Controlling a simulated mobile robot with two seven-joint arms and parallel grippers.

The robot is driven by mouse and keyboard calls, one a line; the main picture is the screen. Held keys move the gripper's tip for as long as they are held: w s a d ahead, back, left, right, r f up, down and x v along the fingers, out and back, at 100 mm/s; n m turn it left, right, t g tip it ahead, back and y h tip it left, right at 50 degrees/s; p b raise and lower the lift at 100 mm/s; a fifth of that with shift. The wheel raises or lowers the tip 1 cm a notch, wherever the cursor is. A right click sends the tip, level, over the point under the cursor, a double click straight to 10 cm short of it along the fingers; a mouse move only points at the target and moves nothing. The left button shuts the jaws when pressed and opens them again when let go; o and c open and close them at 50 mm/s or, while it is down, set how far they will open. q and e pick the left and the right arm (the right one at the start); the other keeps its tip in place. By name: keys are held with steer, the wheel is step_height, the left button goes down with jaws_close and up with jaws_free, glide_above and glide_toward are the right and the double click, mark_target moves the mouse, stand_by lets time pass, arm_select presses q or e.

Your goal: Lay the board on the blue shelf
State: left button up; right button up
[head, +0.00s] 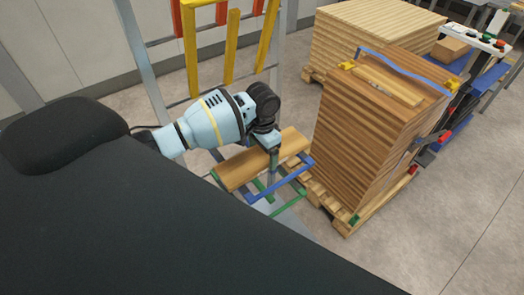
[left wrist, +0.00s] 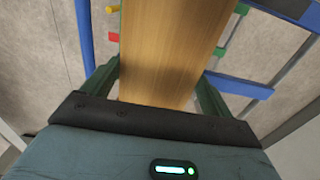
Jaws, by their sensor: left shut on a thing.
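My left gripper (head: 273,158) is shut on a light-brown wooden board (head: 240,170), gripping it near its middle. The board lies roughly level at the rack, and its far end (head: 293,142) sticks out to the right of the gripper. In the left wrist view the board (left wrist: 170,45) runs straight out between the two fingers. The blue shelf (head: 280,185) shows as blue bars beside and in front of the board; a blue bar also shows in the left wrist view (left wrist: 238,86). I cannot tell whether the board touches it. My right gripper is not in view.
Green bars (head: 288,204) sit close to the blue ones. Yellow (head: 190,48) and red bars stick out higher on the grey rack (head: 145,50). A tall stack of boards (head: 365,140) on a pallet stands just right. Another stack (head: 365,35) is behind.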

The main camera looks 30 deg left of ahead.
mark_target(262, 155)
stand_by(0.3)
arm_select(q)
steer(key=o, duration=1)
steer(key=shift+o, duration=0.2)
step_height(262, 155, up, 12)
